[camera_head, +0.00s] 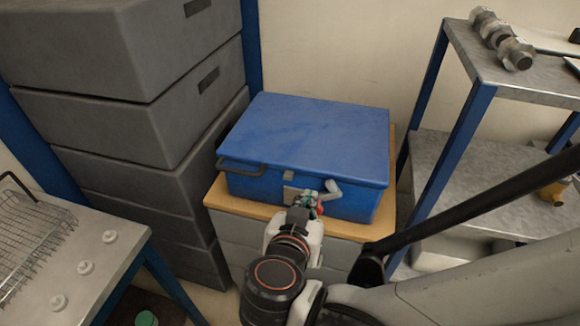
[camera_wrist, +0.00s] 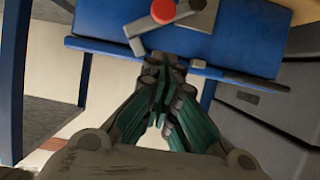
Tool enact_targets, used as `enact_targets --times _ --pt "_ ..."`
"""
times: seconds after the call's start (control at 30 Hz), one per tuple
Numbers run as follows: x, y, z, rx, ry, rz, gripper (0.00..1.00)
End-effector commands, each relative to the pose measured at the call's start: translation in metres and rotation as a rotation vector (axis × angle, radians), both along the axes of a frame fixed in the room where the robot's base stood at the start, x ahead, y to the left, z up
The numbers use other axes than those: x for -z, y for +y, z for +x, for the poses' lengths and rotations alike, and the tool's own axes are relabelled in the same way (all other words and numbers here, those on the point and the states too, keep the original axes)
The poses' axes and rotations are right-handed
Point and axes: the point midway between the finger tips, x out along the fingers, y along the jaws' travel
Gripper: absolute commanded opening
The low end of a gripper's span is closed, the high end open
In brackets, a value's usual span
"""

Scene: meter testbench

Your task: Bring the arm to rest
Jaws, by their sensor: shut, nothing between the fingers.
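My arm reaches up from the bottom of the head view. My gripper (camera_head: 308,205) is at the front face of a blue box (camera_head: 315,132), close to its grey lever (camera_head: 332,190). In the wrist view my gripper (camera_wrist: 162,72) has its green-sided fingers together, with nothing held between them. The blue box (camera_wrist: 237,38) fills the top of that view, with a red knob (camera_wrist: 163,11) and the grey lever just beyond the fingertips. I cannot tell whether the fingertips touch the box. The box's lid looks closed.
The box stands on a wooden-topped cabinet (camera_head: 222,196). Grey drawers (camera_head: 120,50) stack at the left. A metal shelf (camera_head: 545,75) holding dumbbell-like metal parts (camera_head: 500,38) stands right. A table (camera_head: 105,262) with a wire rack (camera_head: 30,245) is at lower left.

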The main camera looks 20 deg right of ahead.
Motion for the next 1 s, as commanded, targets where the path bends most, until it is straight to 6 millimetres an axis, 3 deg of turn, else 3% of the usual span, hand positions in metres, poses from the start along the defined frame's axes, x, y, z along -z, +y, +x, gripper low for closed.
enact_targets --times 0.27,0.63,0.77,1.0 --pt "0.003 -0.002 0.000 -0.002 0.033 -0.004 0.00" --pt "0.026 -0.025 0.002 -0.180 0.463 0.035 0.00" --pt "0.019 -0.028 0.000 -0.294 0.550 0.085 0.00" --pt "-0.014 -0.032 -0.002 -0.487 0.556 0.150 0.00"
